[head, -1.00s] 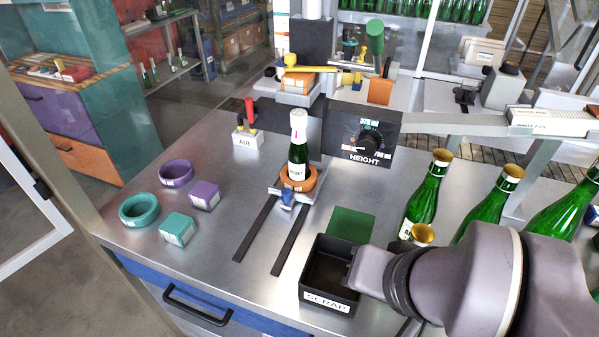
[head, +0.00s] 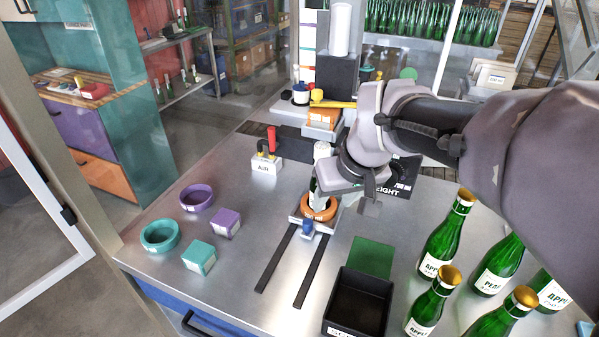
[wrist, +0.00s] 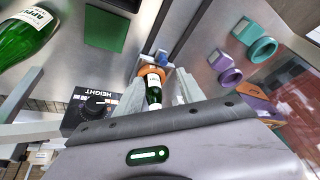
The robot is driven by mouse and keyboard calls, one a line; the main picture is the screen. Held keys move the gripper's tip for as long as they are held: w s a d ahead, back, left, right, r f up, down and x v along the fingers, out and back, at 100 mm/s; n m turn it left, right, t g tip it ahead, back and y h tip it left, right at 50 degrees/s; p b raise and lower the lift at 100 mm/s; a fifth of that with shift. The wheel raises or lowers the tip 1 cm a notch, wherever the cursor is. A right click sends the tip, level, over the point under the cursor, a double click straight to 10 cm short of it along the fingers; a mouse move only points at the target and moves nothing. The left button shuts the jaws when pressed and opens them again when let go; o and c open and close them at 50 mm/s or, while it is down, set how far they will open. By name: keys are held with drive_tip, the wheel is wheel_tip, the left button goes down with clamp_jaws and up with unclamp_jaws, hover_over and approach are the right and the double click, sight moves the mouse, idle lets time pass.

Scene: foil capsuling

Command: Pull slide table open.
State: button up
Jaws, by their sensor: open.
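The slide table (head: 296,214) is a small grey plate at the back end of two dark rails (head: 276,258), with a blue knob (head: 307,228) on its front edge. In the wrist view the knob (wrist: 163,57) shows beyond the fingers. An orange ring holder (head: 320,208) sits on the plate, and a green bottle (head: 317,188) stands in it, partly hidden by my gripper in the head view. My gripper (head: 346,200) is open and empty beside and above the bottle. In the wrist view the bottle (wrist: 153,88) appears between its fingers.
The height dial panel (head: 402,178) is close behind my gripper. A black scrap bin (head: 358,300) and several green bottles (head: 445,240) stand at right. Teal and purple rings (head: 160,236) and blocks (head: 199,257) lie at left. The rails in front of the plate are clear.

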drive_tip(key=n, duration=0.2)
approach(308, 222)
drive_tip(key=b+x, duration=0.5)
drive_tip(key=x, duration=0.4)
drive_tip(key=shift+b, duration=0.3)
drive_tip(key=shift+r, duration=0.1)
clamp_jaws()
idle(0.5)
